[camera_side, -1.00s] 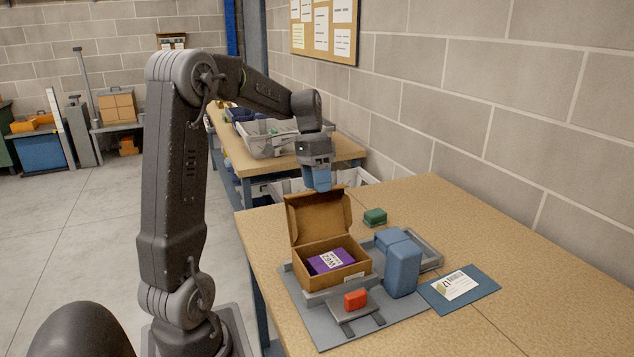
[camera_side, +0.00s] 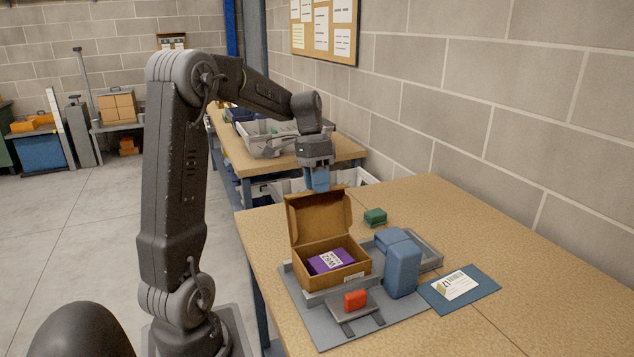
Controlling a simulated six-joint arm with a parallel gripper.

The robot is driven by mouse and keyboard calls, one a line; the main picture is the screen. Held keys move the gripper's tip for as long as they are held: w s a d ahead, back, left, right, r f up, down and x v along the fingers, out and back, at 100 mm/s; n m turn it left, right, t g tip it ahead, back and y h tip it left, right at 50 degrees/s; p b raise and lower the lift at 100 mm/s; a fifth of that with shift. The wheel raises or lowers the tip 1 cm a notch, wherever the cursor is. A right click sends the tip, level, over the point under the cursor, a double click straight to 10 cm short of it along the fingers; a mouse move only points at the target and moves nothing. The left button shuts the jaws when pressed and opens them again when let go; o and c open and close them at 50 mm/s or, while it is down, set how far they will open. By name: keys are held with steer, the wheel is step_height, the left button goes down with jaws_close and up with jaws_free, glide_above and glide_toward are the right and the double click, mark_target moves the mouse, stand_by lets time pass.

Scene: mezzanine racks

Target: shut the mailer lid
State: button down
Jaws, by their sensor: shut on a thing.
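The brown cardboard mailer (camera_side: 342,277) sits on a grey fixture, and a purple packet (camera_side: 330,261) with a white label lies inside it. Its lid (camera_side: 318,222) stands open, roughly upright at the box's back side. My gripper (camera_side: 318,187) points down at the lid's top edge, with its blue fingers shut on that edge. The fingertips are partly hidden where they meet the lid.
Beside the mailer on the right stand blue blocks (camera_side: 402,268) and a grey tray (camera_side: 430,249). A red block (camera_side: 355,299) sits in front, a green block (camera_side: 375,216) behind. A blue mat with a labelled card (camera_side: 460,285) lies at right. The table's right side is clear.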

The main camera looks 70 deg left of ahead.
steer(key=shift+d+r+y, duration=0.15)
steer(key=shift+d+y, duration=0.45)
steer(key=shift+d, duration=0.15)
steer(key=d+f+y, duration=0.3)
steer(key=d+y, duration=0.2)
steer(key=d+f+y, duration=0.4)
steer(key=d+y, duration=0.1)
steer(key=d+f+y, duration=0.3)
steer(key=d+y, duration=0.2)
steer(key=y, duration=0.1)
steer(key=shift+d+f, duration=0.2)
steer(key=c, duration=1.9)
jaws_free()
steer(key=shift+d+f, duration=0.15)
steer(key=shift+f, duration=0.45)
steer(key=o, duration=1.1)
